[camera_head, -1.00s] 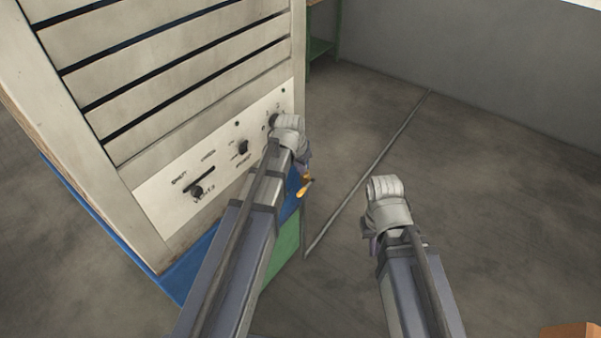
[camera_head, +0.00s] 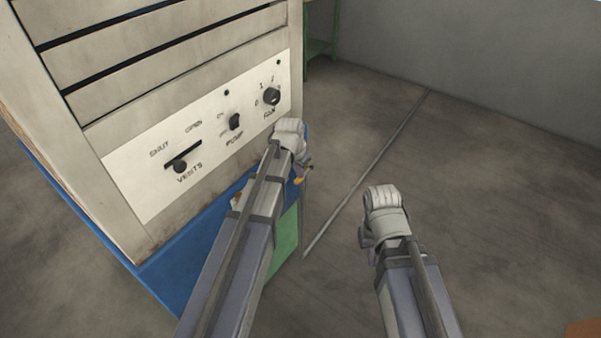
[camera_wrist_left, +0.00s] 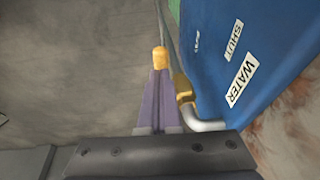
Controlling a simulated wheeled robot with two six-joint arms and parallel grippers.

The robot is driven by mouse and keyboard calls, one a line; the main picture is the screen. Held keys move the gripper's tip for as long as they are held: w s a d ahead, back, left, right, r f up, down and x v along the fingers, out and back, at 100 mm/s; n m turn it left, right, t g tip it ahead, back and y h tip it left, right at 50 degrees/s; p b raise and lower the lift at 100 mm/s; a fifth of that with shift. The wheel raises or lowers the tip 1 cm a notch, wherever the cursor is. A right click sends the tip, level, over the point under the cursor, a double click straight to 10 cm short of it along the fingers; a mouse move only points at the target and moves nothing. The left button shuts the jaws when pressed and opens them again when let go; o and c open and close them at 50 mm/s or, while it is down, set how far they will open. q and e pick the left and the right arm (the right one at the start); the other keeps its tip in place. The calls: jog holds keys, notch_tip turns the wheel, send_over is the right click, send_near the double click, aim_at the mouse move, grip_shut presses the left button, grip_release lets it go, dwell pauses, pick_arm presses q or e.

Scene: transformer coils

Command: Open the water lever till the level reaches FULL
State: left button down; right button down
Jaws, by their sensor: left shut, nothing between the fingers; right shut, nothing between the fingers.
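No level gauge or FULL mark shows.
A tall beige slatted cabinet (camera_head: 180,60) on a blue base (camera_head: 190,255) stands at the left. Its panel (camera_head: 135,190) carries a VENTS slider (camera_head: 180,165), a PUMP knob (camera_head: 235,121) and a FAN dial (camera_head: 271,96).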

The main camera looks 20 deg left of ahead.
pick_arm(q)
jog(key=shift+f, duration=0.3)
